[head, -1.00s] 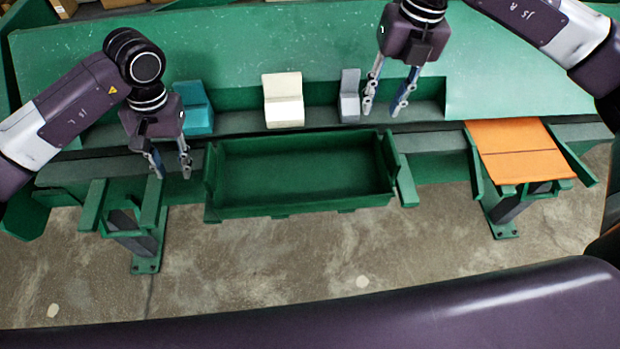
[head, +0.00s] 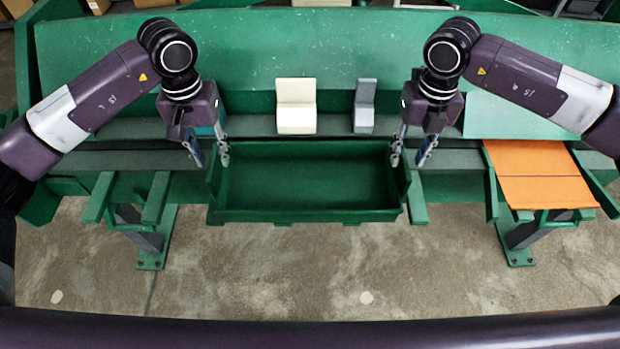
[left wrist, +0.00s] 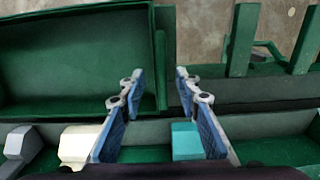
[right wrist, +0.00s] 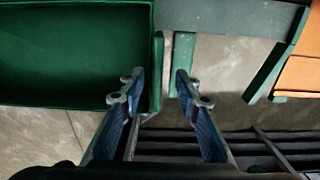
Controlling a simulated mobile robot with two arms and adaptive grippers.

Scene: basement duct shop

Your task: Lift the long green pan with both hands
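The long green pan (head: 305,213) sits level across the front of the green bench, with a raised wall at each end. My left gripper (head: 210,157) is open at the pan's left end. In the left wrist view the pan (left wrist: 75,108) shows its end wall between the two spread fingertips (left wrist: 157,82). My right gripper (head: 408,158) is open at the pan's right end. In the right wrist view the pan's (right wrist: 75,100) end wall also lies between the spread fingertips (right wrist: 160,85). I cannot tell whether any finger touches the wall.
A cream block (head: 296,110) and a grey block (head: 365,110) stand behind the pan. A teal block (left wrist: 186,140) is behind my left gripper. An orange panel (head: 540,175) lies to the right. Green brackets (head: 152,215) flank the pan; concrete floor is in front.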

